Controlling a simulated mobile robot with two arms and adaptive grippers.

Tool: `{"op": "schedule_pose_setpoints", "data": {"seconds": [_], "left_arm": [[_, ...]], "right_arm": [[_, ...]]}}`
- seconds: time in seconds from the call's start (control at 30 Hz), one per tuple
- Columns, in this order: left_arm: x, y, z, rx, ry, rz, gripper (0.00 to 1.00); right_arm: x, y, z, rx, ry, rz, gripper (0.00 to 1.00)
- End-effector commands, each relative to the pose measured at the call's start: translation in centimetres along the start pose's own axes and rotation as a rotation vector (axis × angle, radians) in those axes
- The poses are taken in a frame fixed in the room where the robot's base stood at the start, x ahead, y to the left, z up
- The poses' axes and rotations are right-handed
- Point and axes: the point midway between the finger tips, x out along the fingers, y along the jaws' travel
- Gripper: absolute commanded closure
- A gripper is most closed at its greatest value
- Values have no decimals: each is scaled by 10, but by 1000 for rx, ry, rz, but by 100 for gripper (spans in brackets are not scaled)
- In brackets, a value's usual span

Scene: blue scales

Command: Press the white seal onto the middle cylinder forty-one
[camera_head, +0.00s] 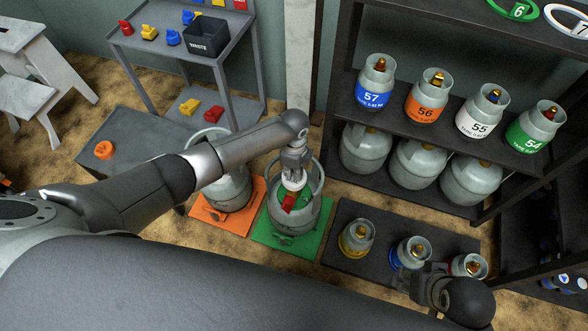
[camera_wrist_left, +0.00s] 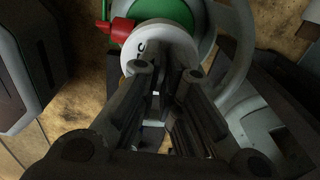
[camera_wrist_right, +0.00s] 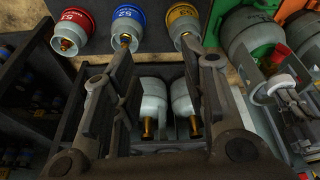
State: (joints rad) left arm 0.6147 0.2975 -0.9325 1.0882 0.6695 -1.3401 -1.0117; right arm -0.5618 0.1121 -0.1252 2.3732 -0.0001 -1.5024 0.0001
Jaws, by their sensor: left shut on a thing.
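A grey gas cylinder (camera_head: 283,220) stands upright on a green mat (camera_head: 270,240), with a red part (camera_head: 289,202) and green at its top. I cannot read its number. My left gripper (camera_head: 295,168) reaches down inside its collar and is shut on the white seal (camera_head: 295,182). In the left wrist view the round white seal (camera_wrist_left: 145,45) lies at the fingertips, over the green top (camera_wrist_left: 178,12), beside the red part (camera_wrist_left: 120,27). Whether it touches the valve is hidden. My right gripper (camera_wrist_right: 165,65) is open and empty above the small cylinders at the front right.
Another cylinder (camera_head: 232,190) stands on an orange mat left of the green one. Small cylinders (camera_head: 357,238) stand on a dark platform to the right. A shelf (camera_head: 420,135) of numbered cylinders stands behind. A cart (camera_head: 185,70) with a waste bin (camera_head: 207,38) is at back left.

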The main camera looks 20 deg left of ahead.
Motion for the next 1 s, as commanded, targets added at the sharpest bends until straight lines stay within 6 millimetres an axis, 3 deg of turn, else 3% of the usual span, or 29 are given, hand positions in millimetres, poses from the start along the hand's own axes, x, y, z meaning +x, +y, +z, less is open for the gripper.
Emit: {"op": "schedule_pose_setpoints", "data": {"seconds": [0.67, 1.0], "left_arm": [[10, 0, 0, 0, 0, 1, 100], [18, 0, 0, 0, 0, 1, 100]], "right_arm": [[-16, 3, 4, -8, 3, 8, 60], [-14, 2, 5, -1, 3, 4, 60]]}}
